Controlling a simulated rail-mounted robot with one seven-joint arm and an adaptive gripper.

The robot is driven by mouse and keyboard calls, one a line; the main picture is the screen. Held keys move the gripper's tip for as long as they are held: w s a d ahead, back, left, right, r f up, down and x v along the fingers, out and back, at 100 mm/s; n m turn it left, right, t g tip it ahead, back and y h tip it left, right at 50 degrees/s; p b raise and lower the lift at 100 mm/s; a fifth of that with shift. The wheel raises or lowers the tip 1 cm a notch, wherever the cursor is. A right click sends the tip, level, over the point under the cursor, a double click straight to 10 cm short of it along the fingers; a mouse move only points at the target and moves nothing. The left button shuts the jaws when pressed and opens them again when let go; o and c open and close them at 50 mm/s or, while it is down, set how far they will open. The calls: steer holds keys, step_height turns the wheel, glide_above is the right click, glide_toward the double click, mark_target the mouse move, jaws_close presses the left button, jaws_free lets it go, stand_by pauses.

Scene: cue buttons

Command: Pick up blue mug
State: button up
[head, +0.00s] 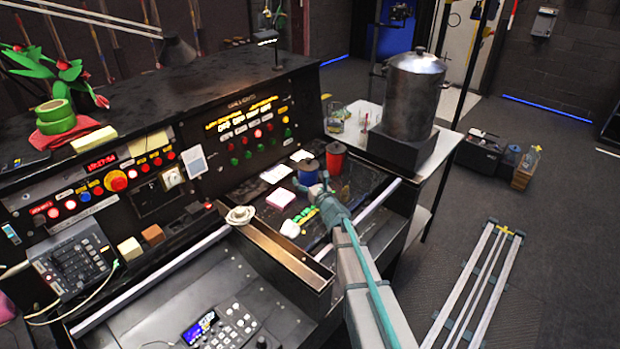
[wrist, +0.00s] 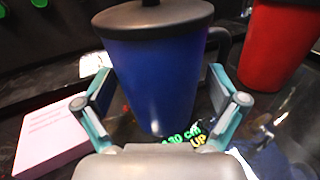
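The blue mug (wrist: 155,75) has a dark lid and a dark handle on its right side. It stands upright on the dark console surface. It also shows in the head view (head: 308,174), just beyond my gripper (head: 322,190). In the wrist view my gripper (wrist: 163,92) is open, with one finger on each side of the mug's lower body. A small gap shows between each fingertip and the mug, and I cannot tell of any contact.
A red cup (head: 336,158) stands close on the mug's right. A pink notepad (head: 280,198) lies to the left. Green lettering (head: 306,214) lies in front. A metal divider (head: 275,252) edges the console nearby. A steel pot (head: 412,88) stands behind on the right.

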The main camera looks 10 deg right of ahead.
jaws_close()
stand_by(0.4)
